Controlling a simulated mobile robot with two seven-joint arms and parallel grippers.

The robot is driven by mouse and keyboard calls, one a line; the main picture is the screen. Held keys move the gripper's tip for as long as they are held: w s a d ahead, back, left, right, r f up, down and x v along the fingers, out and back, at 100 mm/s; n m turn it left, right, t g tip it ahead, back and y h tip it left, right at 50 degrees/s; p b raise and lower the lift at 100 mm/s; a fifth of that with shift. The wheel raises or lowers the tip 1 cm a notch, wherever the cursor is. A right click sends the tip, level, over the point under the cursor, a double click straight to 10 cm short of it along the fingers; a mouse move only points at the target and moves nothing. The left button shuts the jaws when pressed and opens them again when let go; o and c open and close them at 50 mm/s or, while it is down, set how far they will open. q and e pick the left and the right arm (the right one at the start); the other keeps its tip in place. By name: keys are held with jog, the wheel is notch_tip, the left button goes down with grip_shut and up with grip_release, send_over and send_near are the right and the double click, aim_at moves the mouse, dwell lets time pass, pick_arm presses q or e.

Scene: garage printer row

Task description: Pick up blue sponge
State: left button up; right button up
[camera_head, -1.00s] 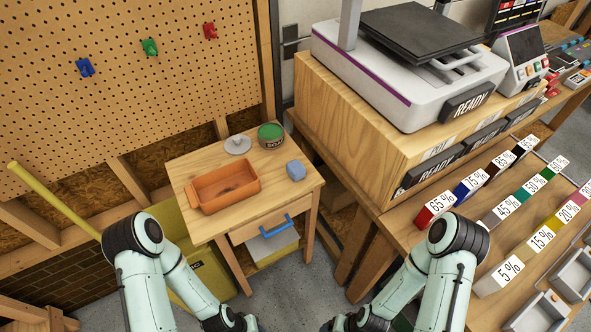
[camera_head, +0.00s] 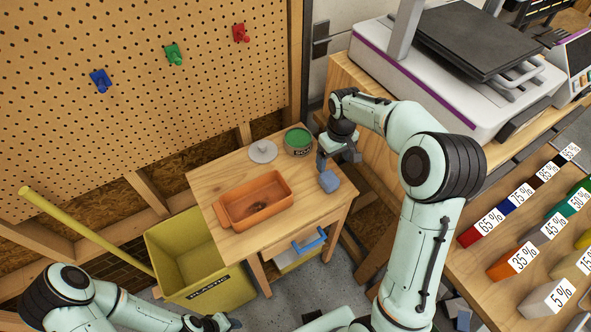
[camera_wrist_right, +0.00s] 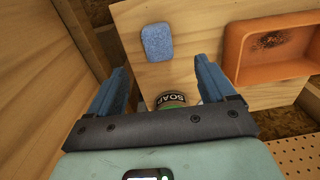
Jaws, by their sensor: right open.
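The blue sponge (camera_head: 329,182) lies on the right side of the small wooden table, to the right of the orange tray. It also shows in the right wrist view (camera_wrist_right: 157,42), ahead of the fingertips and roughly centred between them. My right gripper (camera_head: 324,163) is over the table's right edge, close to the sponge. In the right wrist view its two blue fingers (camera_wrist_right: 160,75) are spread wide with nothing held between them. My left gripper (camera_head: 210,323) is low at the bottom edge, partly cut off, and its jaws are unclear.
The orange tray (camera_head: 232,214), a green soap tin (camera_head: 298,143) and a grey lidded disc (camera_head: 263,152) share the table (camera_head: 213,168). A yellow bin (camera_head: 180,262) stands left. The wooden printer bench (camera_head: 343,75) is close on the right, beside my right arm.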

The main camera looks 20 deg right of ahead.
jog(key=r, duration=0.2)
send_over(330, 177)
jog(key=f, duration=0.7)
jog(key=shift+s+f, duration=0.25)
jog(key=shift+f, duration=0.05)
jog(key=f, duration=0.5)
jog(key=shift+w+a+f, duration=0.1)
jog(key=shift+w+f, duration=0.15)
jog(key=shift+f, duration=0.1)
jog(key=c, duration=1)
